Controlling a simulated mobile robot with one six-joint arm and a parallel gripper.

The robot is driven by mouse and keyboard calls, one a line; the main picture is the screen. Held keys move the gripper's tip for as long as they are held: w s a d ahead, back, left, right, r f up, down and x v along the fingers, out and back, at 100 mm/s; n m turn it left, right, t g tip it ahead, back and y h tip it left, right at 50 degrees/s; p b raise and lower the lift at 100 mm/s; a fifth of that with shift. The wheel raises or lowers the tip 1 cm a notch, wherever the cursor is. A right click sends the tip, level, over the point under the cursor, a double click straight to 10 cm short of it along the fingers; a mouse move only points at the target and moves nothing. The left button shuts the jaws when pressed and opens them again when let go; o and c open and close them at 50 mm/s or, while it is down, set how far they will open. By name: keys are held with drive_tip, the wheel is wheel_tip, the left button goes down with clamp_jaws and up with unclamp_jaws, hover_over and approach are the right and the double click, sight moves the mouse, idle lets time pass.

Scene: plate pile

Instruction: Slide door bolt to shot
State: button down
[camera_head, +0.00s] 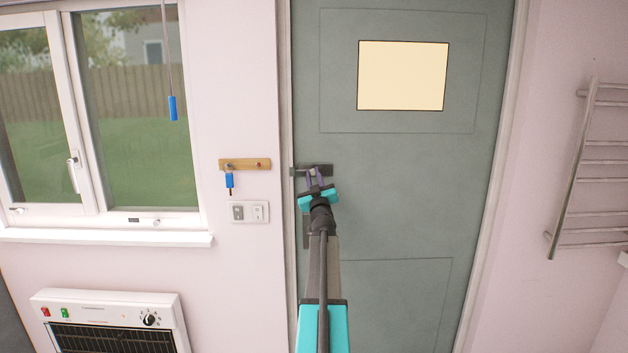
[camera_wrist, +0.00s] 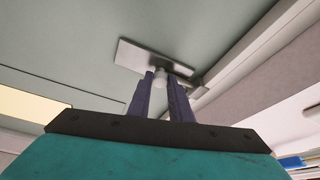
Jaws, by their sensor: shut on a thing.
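The metal door bolt (camera_head: 325,169) is mounted near the left edge of the grey-green door (camera_head: 400,200), close to the frame. In the wrist view its flat plate (camera_wrist: 135,56) runs toward the door edge, and a small pale knob (camera_wrist: 160,76) sticks out of it. My gripper (camera_head: 314,178) is at the bolt, its two purple fingers closed on the knob; the fingers also show in the wrist view (camera_wrist: 162,88). A small metal piece (camera_wrist: 198,91) sits by the frame. I cannot tell how far the bolt reaches into it.
A wooden key rack (camera_head: 245,164) with a blue-tagged key (camera_head: 229,181) and a switch plate (camera_head: 249,212) are left of the door. A window (camera_head: 130,110) and a heater (camera_head: 110,315) are farther left. A towel rail (camera_head: 590,170) is at right.

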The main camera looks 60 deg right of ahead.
drive_tip(key=shift+w+a, duration=0.15)
drive_tip(key=shift+w, duration=0.05)
drive_tip(key=c, duration=1.6)
unclamp_jaws()
drive_tip(key=shift+s, duration=0.15)
drive_tip(key=shift+b+v, duration=0.35)
drive_tip(key=shift+v, duration=0.55)
drive_tip(key=shift+b+v, duration=1.55)
drive_tip(key=shift+v, duration=4.4)
